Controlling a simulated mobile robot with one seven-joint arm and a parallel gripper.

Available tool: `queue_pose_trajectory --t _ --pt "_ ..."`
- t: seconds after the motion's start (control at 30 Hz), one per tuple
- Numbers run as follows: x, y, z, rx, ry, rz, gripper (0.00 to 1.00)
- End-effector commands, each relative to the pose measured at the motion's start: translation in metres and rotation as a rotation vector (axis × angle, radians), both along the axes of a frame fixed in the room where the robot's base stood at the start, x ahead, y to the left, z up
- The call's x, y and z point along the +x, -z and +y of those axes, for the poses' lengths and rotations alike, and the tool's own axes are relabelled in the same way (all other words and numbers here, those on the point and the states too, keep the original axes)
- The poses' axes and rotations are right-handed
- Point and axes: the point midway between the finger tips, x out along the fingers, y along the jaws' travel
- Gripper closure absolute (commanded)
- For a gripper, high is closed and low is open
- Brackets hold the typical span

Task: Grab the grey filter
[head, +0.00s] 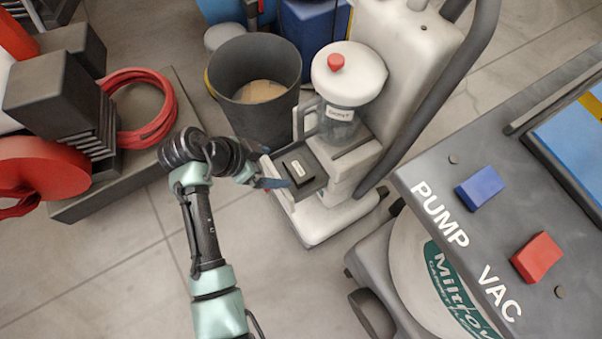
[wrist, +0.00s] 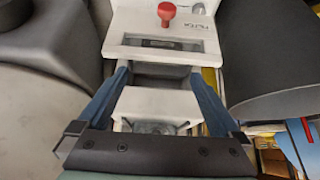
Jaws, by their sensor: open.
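The grey filter (head: 296,166) looks like a dark grey block with a small pale label. It sits in a dark open tray (head: 318,184) low on the front of the white machine. My gripper (head: 274,183) is at the left edge of this tray, with its blue fingers pointing right towards the block. In the wrist view my gripper (wrist: 160,70) has its two blue fingers spread apart, with white and grey machine parts visible beyond and between them. I cannot clearly make out the filter in that view or tell whether a finger touches it.
The white machine (head: 322,222) carries a clear jar (head: 340,122) with a red-knobbed lid (head: 345,78) above the tray. A dark bin (head: 262,75) stands behind my gripper. A grey PUMP VAC cart (head: 495,225) is at right. Floor is open at lower left.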

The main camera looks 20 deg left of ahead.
Motion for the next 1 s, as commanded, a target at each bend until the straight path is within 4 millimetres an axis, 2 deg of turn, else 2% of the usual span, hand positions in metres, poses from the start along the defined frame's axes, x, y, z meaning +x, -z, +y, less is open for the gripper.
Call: queue_pose_trajectory --t 0.03,0.2,0.47,0.8,1.0 --pt "0.005 0.016 -0.004 0.0 0.001 0.001 0.0" --pt "0.017 0.038 -0.013 0.001 0.0 0.001 0.0" --pt "0.026 0.049 -0.019 0.002 -0.001 0.0 0.0" --pt "0.046 0.081 -0.033 0.001 -0.001 -0.001 0.0" --pt "0.05 0.085 -0.036 0.001 -0.002 -0.001 0.0"
